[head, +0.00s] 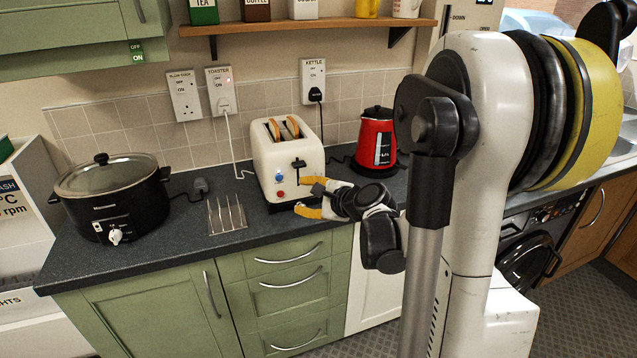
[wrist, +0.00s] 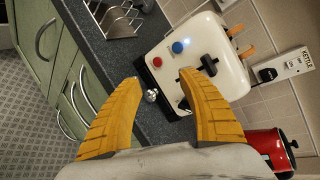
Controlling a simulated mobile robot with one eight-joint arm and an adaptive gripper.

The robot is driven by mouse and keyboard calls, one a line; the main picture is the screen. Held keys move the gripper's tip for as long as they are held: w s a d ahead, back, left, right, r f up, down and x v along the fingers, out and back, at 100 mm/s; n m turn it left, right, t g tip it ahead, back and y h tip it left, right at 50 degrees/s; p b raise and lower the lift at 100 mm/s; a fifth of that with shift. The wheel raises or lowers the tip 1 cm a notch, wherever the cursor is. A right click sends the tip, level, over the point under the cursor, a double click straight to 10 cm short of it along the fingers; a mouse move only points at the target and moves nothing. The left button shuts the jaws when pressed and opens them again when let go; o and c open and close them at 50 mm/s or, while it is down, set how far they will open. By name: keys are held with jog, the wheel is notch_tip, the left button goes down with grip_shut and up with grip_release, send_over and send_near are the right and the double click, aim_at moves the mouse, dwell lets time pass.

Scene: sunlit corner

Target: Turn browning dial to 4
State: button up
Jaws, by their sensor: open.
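The cream toaster (head: 263,155) stands on the dark worktop, with its front facing me. It also shows, turned on its side, in the wrist view (wrist: 225,85). A small silver knob, which looks like the browning dial (wrist: 152,95), sits low on its front near the red button (wrist: 157,62). Its markings are too small to read. My gripper (head: 301,195) is open in front of the toaster's lower front. In the wrist view its yellow fingers (wrist: 160,80) lie on either side of the knob, with no contact visible. The gripper hides the knob in the head view.
A blue button (wrist: 177,47) and black lever (wrist: 208,65) are on the toaster front; bread (head: 292,127) stands in its slots. A red kettle (head: 376,140) is to the right. A metal rack (head: 227,217) and slow cooker (head: 115,200) are left.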

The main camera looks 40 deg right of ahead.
jog(key=s+d+n+h+p, duration=0.15)
jog(key=d+n, duration=0.25)
jog(key=n, duration=0.6)
jog(key=s+d+n+h+p, duration=0.1)
jog(key=s+d+n+h, duration=0.15)
jog(key=n, duration=0.75)
jog(key=b+x, duration=0.1)
jog(key=x, duration=0.2)
jog(key=b+x, duration=0.1)
jog(key=x, duration=0.3)
jog(key=b+x, duration=0.1)
jog(key=x, duration=0.2)
jog(key=shift+w+d+r, duration=0.2)
jog(key=shift+w+r, duration=0.05)
jog(key=shift+w, duration=0.05)
grip_shut()
